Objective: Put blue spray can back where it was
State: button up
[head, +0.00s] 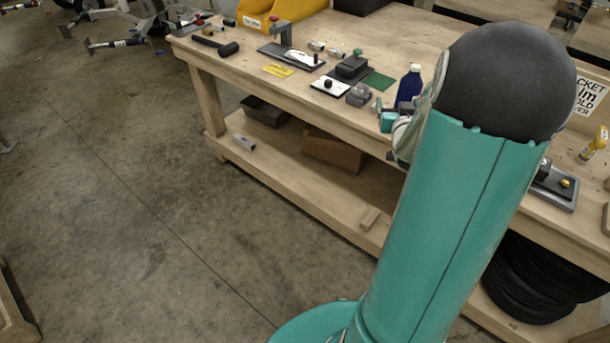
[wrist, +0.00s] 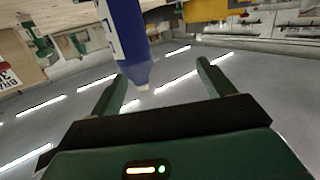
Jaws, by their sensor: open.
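The blue spray can (head: 408,88) stands upright on the wooden workbench (head: 330,36) in the head view, with a pale cap on top. My arm partly hides its lower right side. My gripper (head: 386,121) shows in part just in front of the can, at the bench's front edge. In the wrist view the scene looks upside down, and the blue can (wrist: 128,42) hangs in from the top edge. It lies beyond and between the two green fingers of my gripper (wrist: 160,74), nearer the left one. The fingers are wide apart with nothing clamped.
Grey fixtures and a green plate (head: 379,81) are left of the can. A black mallet (head: 216,46) and yellow bins (head: 262,18) stand farther left. A yellow bottle (head: 595,144) is at the right. A lower shelf (head: 285,175) holds boxes. Open floor lies left.

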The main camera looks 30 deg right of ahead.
jog(key=a+r+n+g+y, duration=0.1)
jog(key=a+r+g+y, duration=0.15)
jog(key=a, duration=0.85)
jog(key=a+r+n+g+y, duration=0.15)
jog(key=a+r, duration=0.25)
jog(key=a, duration=0.6)
jog(key=s+a+r+n+g+y, duration=0.1)
jog(key=s+a+n+g+y, duration=0.2)
jog(key=s+a, duration=1.4)
jog(key=shift+s+a+g+y, duration=0.3)
jog(key=shift+a+g+y, duration=0.15)
jog(key=shift+g+y, duration=0.35)
jog(key=shift+n, duration=0.25)
jog(key=c, duration=1)
jog(key=shift+d, duration=0.25)
